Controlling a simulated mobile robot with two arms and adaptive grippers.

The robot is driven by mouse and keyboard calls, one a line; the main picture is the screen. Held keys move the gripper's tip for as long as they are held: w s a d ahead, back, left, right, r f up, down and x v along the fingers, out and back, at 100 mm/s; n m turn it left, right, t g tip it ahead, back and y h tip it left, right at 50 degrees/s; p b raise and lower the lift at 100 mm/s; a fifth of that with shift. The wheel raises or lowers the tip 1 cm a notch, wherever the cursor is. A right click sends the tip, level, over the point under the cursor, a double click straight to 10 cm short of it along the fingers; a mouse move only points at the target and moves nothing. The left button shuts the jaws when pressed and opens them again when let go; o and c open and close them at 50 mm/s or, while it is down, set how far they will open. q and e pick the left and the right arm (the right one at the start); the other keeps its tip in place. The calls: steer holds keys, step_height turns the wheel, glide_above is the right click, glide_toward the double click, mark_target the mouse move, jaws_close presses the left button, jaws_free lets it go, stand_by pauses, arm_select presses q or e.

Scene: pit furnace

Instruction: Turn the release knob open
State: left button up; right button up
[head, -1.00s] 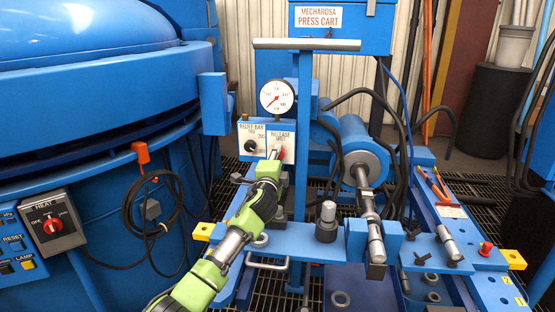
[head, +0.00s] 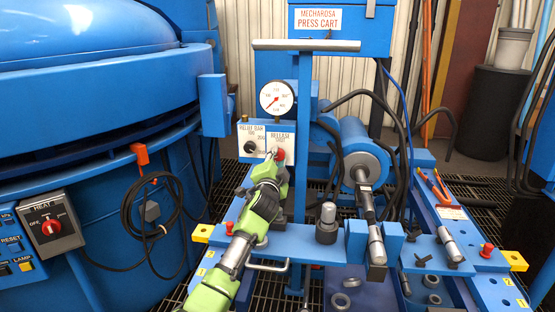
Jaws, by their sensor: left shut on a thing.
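The red release knob (head: 281,153) is on the white panel (head: 295,140) marked RELEASE, below the round pressure gauge (head: 277,98) of the blue press cart. My left gripper (head: 276,160) reaches up to it from below, with its green and dark wrist in front of the panel's lower edge. It is shut on the release knob, and its fingers partly cover the knob. The knob's exact angle is too small to tell. My right gripper is not in view.
A black relief knob (head: 251,147) sits just left of the release knob. The blue furnace (head: 90,110) and its heat switch box (head: 51,224) stand at the left. A blue cylinder (head: 358,140) and black hoses are at the right. Loose rings (head: 340,300) lie low on the cart.

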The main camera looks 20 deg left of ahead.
arm_select(q)
steer(key=shift+f, duration=0.15)
steer(key=o, duration=1.1)
steer(key=v, duration=1.2)
